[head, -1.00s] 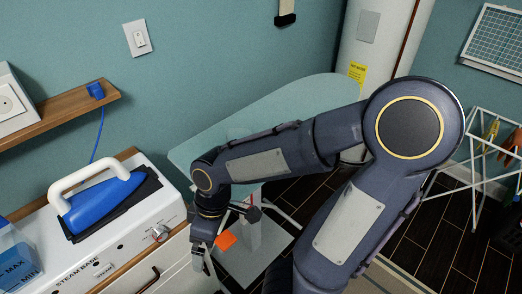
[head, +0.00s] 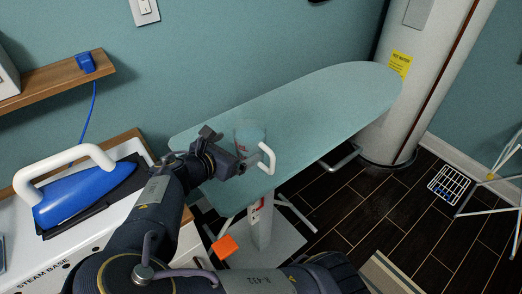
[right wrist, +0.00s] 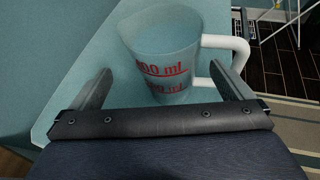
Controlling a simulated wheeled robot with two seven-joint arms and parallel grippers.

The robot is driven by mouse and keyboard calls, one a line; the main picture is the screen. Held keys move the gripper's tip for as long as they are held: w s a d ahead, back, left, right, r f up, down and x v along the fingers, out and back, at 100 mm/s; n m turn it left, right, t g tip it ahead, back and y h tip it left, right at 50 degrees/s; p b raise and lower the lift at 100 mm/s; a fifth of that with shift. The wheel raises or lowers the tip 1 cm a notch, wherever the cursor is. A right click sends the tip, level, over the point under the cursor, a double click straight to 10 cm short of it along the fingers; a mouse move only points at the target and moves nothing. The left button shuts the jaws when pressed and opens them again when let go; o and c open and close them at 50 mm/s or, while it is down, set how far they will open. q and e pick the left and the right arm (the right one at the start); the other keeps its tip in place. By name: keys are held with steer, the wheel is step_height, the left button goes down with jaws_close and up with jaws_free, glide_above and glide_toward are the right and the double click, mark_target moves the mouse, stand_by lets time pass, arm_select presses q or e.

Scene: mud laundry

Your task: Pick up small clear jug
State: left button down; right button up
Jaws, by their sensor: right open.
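The small clear jug (head: 250,137) stands upright on the near-left part of the ironing board (head: 320,105). It has a white handle on its right side. In the right wrist view the jug (right wrist: 168,50) shows red millilitre marks and the white handle (right wrist: 240,62). My right gripper (head: 236,160) is open just in front of the jug. In the right wrist view its fingers (right wrist: 163,82) are spread to either side of the jug's lower part, with the right fingertip near the handle. Whether they touch it I cannot tell. My left gripper is not in view.
A blue iron (head: 85,195) rests on the white steam base (head: 100,248) at the left. A wooden shelf (head: 50,82) with a blue plug (head: 86,62) is on the wall. An orange piece (head: 224,246) shows below the board. The board's right half is clear.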

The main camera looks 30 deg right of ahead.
steer(key=x, duration=0.3)
steer(key=s+x, duration=0.1)
steer(key=x, duration=0.1)
steer(key=shift+w+d+f, duration=0.15)
steer(key=shift+d+f, duration=0.2)
steer(key=shift+f, duration=0.2)
steer(key=shift+w+d+f, duration=0.2)
steer(key=shift+d, duration=0.15)
steer(key=shift+r, duration=0.1)
steer(key=c, duration=1.2)
steer(key=shift+o, duration=0.2)
